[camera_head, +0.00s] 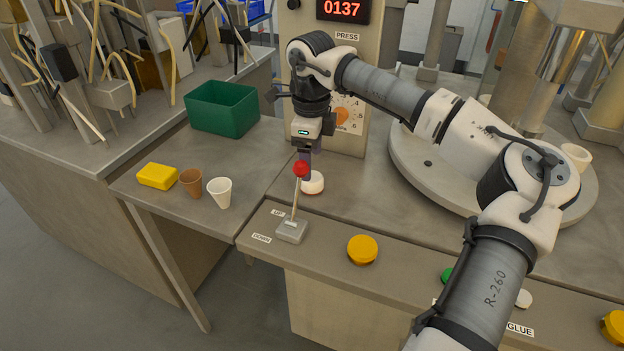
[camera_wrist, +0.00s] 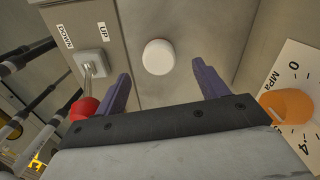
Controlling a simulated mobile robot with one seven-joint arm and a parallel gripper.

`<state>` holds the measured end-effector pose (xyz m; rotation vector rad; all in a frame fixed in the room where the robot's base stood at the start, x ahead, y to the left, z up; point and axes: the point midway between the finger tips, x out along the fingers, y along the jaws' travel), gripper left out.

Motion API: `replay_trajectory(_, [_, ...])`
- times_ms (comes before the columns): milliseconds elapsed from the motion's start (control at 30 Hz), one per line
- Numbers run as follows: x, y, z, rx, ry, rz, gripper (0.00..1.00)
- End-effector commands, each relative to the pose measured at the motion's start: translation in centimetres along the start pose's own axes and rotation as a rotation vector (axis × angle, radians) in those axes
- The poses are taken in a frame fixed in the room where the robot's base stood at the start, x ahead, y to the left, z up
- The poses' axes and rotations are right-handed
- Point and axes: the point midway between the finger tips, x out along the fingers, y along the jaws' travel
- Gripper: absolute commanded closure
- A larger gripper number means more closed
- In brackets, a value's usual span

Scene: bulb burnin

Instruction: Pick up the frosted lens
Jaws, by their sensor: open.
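The frosted lens (camera_head: 313,182) appears as a small white round piece with a reddish band low on its side. It stands on the grey bench below my gripper (camera_head: 306,170), just behind the red-knobbed lever. In the wrist view the lens (camera_wrist: 158,56) is a plain white disc, seen beyond and roughly between the two purple fingers. My gripper (camera_wrist: 161,70) is open and empty, pointing down at it. The fingers look apart from the lens. The exact height gap is hard to tell.
The lever's red knob (camera_head: 301,169) stands close to my fingers; it also shows beside the left finger in the wrist view (camera_wrist: 84,109). The press column (camera_head: 340,125) is right behind. A yellow box (camera_head: 157,176), two cups and a green bin (camera_head: 222,108) stand left.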

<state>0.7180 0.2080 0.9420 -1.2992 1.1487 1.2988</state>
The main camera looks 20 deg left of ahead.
Motion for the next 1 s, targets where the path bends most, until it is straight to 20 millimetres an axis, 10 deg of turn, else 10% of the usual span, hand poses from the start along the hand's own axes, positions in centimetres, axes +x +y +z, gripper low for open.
replay_trajectory(667, [5.2, 0.2, -0.3, -0.001, 0.000, 0.000, 0.28])
replay_trajectory(1000, [5.2, 0.2, -0.3, 0.000, 0.000, 0.000, 0.72])
